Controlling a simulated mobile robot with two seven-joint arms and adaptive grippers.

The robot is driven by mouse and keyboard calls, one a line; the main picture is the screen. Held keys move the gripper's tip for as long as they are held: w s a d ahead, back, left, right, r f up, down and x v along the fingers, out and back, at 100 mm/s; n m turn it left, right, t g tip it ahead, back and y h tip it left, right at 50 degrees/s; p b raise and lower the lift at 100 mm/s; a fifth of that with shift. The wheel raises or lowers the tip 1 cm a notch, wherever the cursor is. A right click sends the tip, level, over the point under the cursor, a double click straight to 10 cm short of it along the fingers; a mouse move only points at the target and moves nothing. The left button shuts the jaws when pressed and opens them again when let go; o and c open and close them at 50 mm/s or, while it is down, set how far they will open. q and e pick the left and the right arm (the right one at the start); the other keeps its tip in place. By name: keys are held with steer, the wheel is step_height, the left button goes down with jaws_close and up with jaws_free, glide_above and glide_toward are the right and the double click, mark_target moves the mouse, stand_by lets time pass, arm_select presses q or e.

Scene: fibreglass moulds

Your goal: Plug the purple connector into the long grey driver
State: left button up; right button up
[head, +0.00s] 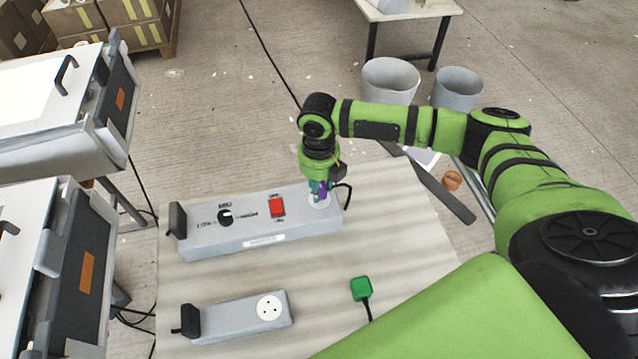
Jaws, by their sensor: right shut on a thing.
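The long grey driver (225,240) lies on a pale sheet, with a black knob, a red switch and a black handle at its left end. My right gripper (320,190) is at its right end, shut on the purple connector (323,193). The connector is upright over the pale round socket (319,202) there and appears to touch it; the gripper partly hides it, so I cannot tell how deep it sits. A black cable runs from near the connector over the driver's right end. My left gripper is not in view.
A short grey driver (240,318) with a free round socket and a green connector (361,288) lie nearer on the sheet (410,230). Grey machines stand at left.

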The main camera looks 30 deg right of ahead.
steer(key=shift+f, duration=0.6)
stand_by(0.7)
steer(key=o, duration=1.2)
steer(key=shift+c, duration=0.2)
step_height(320, 180, up, 12)
